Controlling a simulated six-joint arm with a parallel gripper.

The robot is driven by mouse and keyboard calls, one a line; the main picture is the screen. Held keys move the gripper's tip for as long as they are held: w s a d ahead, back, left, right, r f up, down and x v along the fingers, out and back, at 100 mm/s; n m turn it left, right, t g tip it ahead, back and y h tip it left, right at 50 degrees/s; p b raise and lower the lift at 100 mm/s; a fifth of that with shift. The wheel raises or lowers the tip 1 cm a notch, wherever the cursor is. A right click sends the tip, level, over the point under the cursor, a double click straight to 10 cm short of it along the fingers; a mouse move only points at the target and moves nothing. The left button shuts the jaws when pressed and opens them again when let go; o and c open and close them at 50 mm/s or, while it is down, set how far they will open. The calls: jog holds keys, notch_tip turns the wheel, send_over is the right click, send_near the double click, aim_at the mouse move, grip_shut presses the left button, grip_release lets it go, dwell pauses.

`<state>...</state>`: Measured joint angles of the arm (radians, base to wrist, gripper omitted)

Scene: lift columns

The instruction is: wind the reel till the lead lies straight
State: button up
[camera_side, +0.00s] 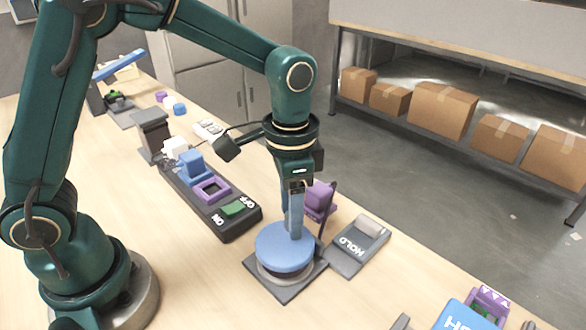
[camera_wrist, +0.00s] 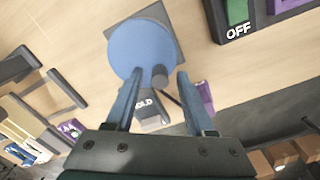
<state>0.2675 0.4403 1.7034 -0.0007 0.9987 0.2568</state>
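The reel (camera_side: 284,250) is a blue disc on a dark square base; in the wrist view (camera_wrist: 137,50) it has a grey upright knob (camera_wrist: 160,76) near its rim. My gripper (camera_side: 294,232) points down over the disc. In the wrist view my gripper (camera_wrist: 155,74) has its two blue fingers apart, with the knob seen between their tips; I cannot tell whether they touch it. A thin dark strip (camera_wrist: 173,97), perhaps the lead, runs beside the reel. Most of it is hidden, so I cannot tell whether it lies straight.
A grey HOLD plate (camera_side: 358,247) lies right of the reel, with a purple block (camera_side: 319,200) behind it. A dark ON/OFF panel (camera_side: 211,191) with blue, purple and green parts stands to the left. A blue HOLD part (camera_side: 463,316) is at the front right. Table between is clear.

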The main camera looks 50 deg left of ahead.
jog(key=shift+r, duration=0.1)
jog(key=shift+r, duration=2.95)
jog(key=shift+w+a+r, duration=0.1)
jog(key=shift+a+r, duration=0.1)
jog(key=shift+r, duration=0.1)
notch_tip(320, 180, up, 4)
jog(key=s+a+r+n+t, duration=0.1)
jog(key=s+a+t, duration=0.1)
jog(key=a, duration=0.1)
jog(key=s+a+f+n+t, duration=0.3)
jog(key=s+a+n, duration=0.1)
jog(key=s, duration=0.5)
jog(key=shift+s+a+n+t, duration=0.15)
jog(key=shift+s+n+t, duration=0.15)
jog(key=shift+n, duration=0.2)
